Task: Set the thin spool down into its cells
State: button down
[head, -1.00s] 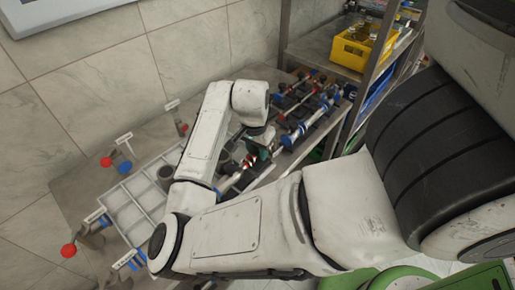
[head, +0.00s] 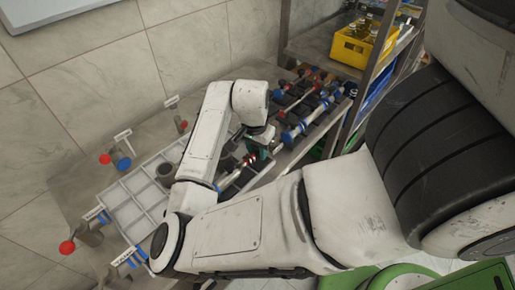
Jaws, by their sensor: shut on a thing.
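My gripper (head: 256,153) is at the end of my white arm, near the front edge of the bench. It is shut on a thin spool (head: 234,173), a pale rod with a red part near the fingers. The spool slants from lower left to upper right, and my arm hides part of it. A pale tray with several square cells (head: 127,213) lies left of my gripper, partly behind my arm. A grey cup-like piece (head: 165,174) stands in one of its cells. I cannot tell whether the spool touches anything below.
Several spools with blue and red ends (head: 307,112) lie on a dark rack right of my gripper. Red and blue knobs with small labels (head: 122,163) stand around the tray. A metal shelf with a yellow crate (head: 364,45) rises at the back right. A tiled wall is behind.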

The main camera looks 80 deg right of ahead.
jog(key=c, duration=0.7)
grip_release()
jog(key=r, duration=0.7)
jog(key=a+r, duration=0.1)
jog(key=r, duration=0.2)
jog(key=shift+w+a+r+p, duration=0.1)
jog(key=shift+w+r+p, duration=0.15)
jog(key=shift+r+p, duration=0.1)
